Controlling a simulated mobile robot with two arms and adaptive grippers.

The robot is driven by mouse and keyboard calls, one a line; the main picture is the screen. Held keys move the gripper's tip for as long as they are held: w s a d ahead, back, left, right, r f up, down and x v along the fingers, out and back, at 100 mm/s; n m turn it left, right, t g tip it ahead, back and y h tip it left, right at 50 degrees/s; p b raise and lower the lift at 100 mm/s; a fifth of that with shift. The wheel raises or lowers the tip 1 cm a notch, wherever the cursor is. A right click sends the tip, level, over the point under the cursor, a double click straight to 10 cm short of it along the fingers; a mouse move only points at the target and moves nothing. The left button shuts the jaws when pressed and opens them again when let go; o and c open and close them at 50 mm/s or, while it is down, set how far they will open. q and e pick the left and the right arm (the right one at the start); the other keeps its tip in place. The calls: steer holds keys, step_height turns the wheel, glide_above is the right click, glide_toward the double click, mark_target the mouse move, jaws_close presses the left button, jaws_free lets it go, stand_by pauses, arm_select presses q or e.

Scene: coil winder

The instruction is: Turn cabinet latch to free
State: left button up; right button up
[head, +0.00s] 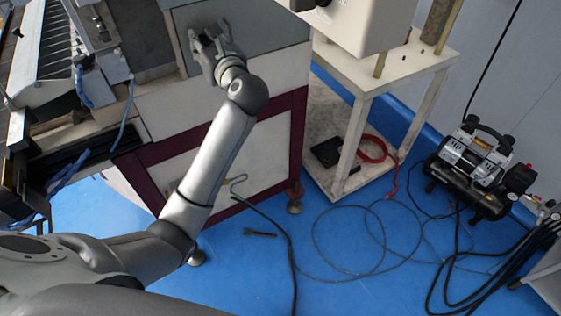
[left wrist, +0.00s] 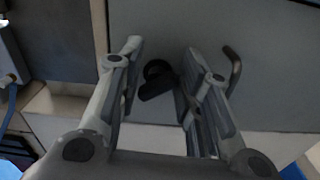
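The cabinet's grey front panel (head: 268,22) is at the top of the head view and fills most of the left wrist view (left wrist: 275,100). A dark latch (left wrist: 157,82) with a round hub and a short lever is on it, the lever slanting down to the left. My left gripper (head: 211,34) is at the panel. In the left wrist view the gripper (left wrist: 163,47) is open, with one finger on each side of the latch. The right finger hides part of the latch, and I cannot tell whether either finger touches it. My right gripper is not in view.
A dark curved handle (left wrist: 235,68) is just right of the right finger. A white bench (head: 395,95) stands right of the cabinet. Cables (head: 345,240) and a compressor (head: 470,165) are on the blue floor. Machine parts with blue hoses (head: 82,88) are at the left.

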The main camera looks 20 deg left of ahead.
arm_select(q)
steer(key=shift+a+f+n+b, duration=0.1)
steer(key=shift+f+n+b, duration=0.15)
steer(key=shift+n+b, duration=0.25)
steer(key=v, duration=1.1)
steer(key=w+d+f+m+t+h+p, duration=0.1)
steer(key=w+d+f+m+t, duration=0.15)
steer(key=f+m, duration=0.45)
steer(key=w+d+f+m+t+h+p, duration=0.1)
steer(key=w+d+f+m+t, duration=0.2)
steer(key=m, duration=0.7)
steer(key=d+f+m+h+p, duration=0.1)
steer(key=d+f+m+h, duration=0.1)
steer(key=f+m+h, duration=0.2)
steer(key=d+f+m+t+h+p, duration=0.1)
steer(key=d+f+m+h, duration=0.2)
steer(key=f+m, duration=0.8)
step_height(320, 180, down, 4)
steer(key=s+h, duration=0.1)
steer(key=h, duration=0.1)
steer(key=shift+h, duration=0.3)
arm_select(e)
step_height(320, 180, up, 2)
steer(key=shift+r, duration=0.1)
